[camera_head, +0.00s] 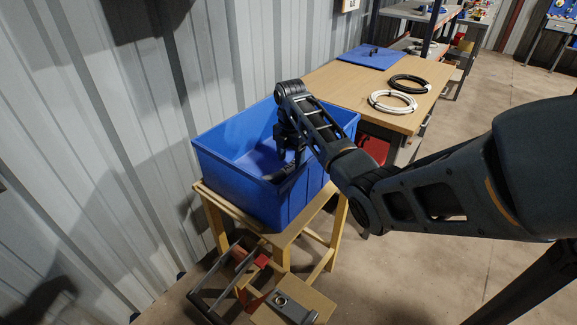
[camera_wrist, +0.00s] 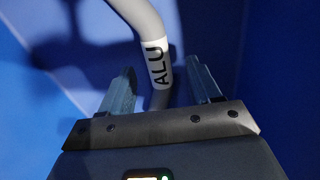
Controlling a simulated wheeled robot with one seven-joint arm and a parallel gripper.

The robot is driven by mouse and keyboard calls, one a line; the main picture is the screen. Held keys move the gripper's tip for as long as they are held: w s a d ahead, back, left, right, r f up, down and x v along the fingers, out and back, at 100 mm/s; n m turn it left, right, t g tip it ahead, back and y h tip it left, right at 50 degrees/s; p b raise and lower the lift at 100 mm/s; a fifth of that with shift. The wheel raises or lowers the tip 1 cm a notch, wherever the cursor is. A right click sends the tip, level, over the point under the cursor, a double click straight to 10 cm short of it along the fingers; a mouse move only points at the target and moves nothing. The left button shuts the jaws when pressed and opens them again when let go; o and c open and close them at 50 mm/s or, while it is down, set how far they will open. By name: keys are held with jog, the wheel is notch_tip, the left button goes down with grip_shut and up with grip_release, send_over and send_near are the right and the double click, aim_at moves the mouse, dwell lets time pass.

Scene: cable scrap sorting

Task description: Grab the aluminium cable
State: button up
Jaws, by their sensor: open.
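The aluminium cable (camera_wrist: 143,22) is a thick grey cable with a white "ALU" label (camera_wrist: 157,62) in the wrist view. It runs down from the top centre and bends, and its lower part passes between my fingers. My gripper (camera_wrist: 162,85) is open, with one finger on each side of the cable and a visible gap on both sides. In the head view my gripper (camera_head: 287,155) reaches down into the blue bin (camera_head: 228,182). There the cable is hard to make out behind my gripper and the bin wall.
The bin stands on a wooden stand (camera_head: 275,240) beside a corrugated metal wall (camera_head: 95,130). A workbench (camera_head: 345,90) behind it holds a white cable coil (camera_head: 392,108), a black cable coil (camera_head: 425,87) and a blue panel (camera_head: 358,55). Open floor lies to the right.

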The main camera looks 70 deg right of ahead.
jog(key=shift+w+f, duration=0.1)
jog(key=shift+f, duration=1.3)
jog(key=shift+c, duration=0.2)
grip_shut()
